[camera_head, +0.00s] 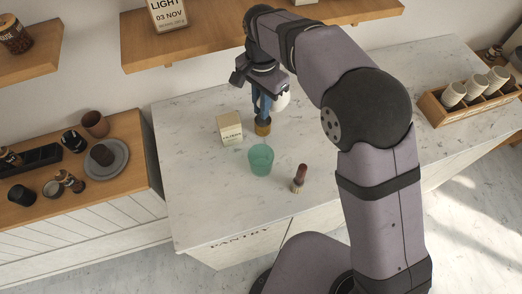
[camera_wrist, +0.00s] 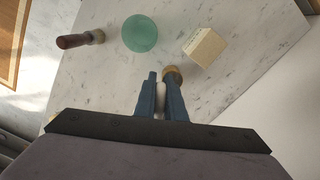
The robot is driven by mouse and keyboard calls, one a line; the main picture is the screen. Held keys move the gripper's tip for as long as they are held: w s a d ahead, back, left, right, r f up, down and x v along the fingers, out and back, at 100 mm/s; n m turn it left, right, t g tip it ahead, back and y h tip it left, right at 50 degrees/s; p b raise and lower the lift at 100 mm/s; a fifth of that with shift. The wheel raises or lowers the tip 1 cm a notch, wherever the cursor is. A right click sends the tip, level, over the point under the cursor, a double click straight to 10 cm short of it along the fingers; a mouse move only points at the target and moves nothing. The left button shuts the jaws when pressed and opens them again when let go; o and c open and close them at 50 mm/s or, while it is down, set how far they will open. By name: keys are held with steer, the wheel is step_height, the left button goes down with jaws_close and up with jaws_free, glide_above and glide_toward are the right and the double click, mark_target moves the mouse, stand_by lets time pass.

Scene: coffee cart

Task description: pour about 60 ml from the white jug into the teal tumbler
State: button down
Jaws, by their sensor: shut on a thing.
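The teal tumbler (camera_head: 261,159) stands upright on the marble counter, and it also shows in the wrist view (camera_wrist: 139,34). My gripper (camera_head: 262,108) is above the counter, behind the tumbler. It is shut on the white jug (camera_head: 283,100), which is mostly hidden behind the fingers. In the wrist view a white part of the jug (camera_wrist: 160,97) shows between the fingertips (camera_wrist: 161,88). The jug's spout and contents are hidden, and I cannot tell whether its base touches the counter. The jug and tumbler are apart.
A small golden-brown cylinder (camera_head: 263,127) stands just below my gripper. A filters box (camera_head: 230,129) is left of it, and a dark-handled brush (camera_head: 299,179) stands right of the tumbler. A wooden cup crate (camera_head: 470,103) is at the right. The counter's front left is clear.

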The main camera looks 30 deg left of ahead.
steer(key=s+a+f+m+p, duration=0.1)
steer(key=s+a+m+p, duration=0.4)
steer(key=s+a+m, duration=0.75)
steer(key=f+n, duration=0.1)
steer(key=f, duration=0.3)
steer(key=s+a+f, duration=0.1)
steer(key=f, duration=0.4)
steer(key=s+a+f+n, duration=0.1)
steer(key=f, duration=0.3)
steer(key=shift+a+f+n, duration=0.1)
steer(key=shift+f+n, duration=0.25)
steer(key=shift+r, duration=0.1)
steer(key=shift+w+d+r+y+p, duration=0.15)
steer(key=shift+r+y+p, duration=0.3)
steer(key=shift+p, duration=0.6)
steer(key=shift+w+d+r+g+y+p, duration=0.15)
steer(key=shift+d+r+g+y, duration=0.25)
steer(key=shift+y, duration=0.25)
steer(key=shift+w+d+r+g+y+p, duration=0.15)
steer(key=shift+d+r+g+y, duration=0.25)
steer(key=shift+y, duration=0.2)
steer(key=w+d+r+g+y+b, duration=0.1)
steer(key=d+r+y+b, duration=0.3)
steer(key=b, duration=0.5)
steer(key=shift+w+r+g+y, duration=0.3)
steer(key=shift+r+g+y, duration=0.5)
steer(key=shift+r+y, duration=0.5)
